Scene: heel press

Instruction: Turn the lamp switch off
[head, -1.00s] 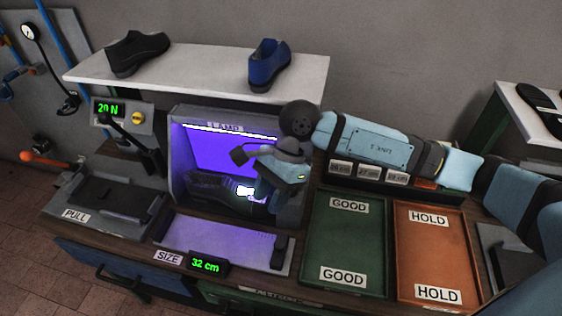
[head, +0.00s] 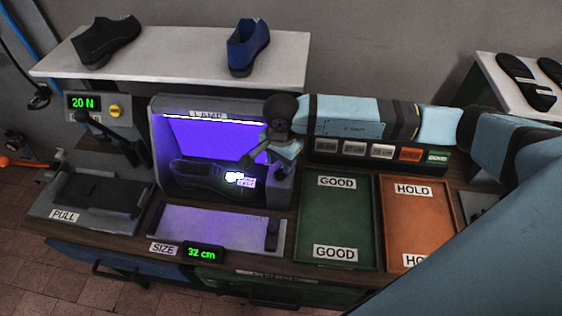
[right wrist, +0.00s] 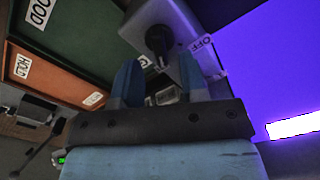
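The lamp box (head: 160,130) stands at the back of the bench, lit purple inside, with a bright strip at its top. A dark shoe (head: 200,175) lies in it beside a glowing label (head: 236,178). My right gripper (head: 258,158) is at the box's right side, pointing down. In the right wrist view its two blue fingers (right wrist: 158,80) are apart with nothing held between them. A black knob, the lamp switch (right wrist: 157,42), shows just beyond the fingertips on a grey housing, near an OFF label (right wrist: 204,48). The arm hides the switch in the head view. My left gripper is not in view.
A green GOOD tray (head: 335,220) and an orange HOLD tray (head: 415,220) lie right of the lamp box. A size plate (head: 215,228) lies in front and a pull tester (head: 90,195) left. A white shelf (head: 180,65) holds two shoes above.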

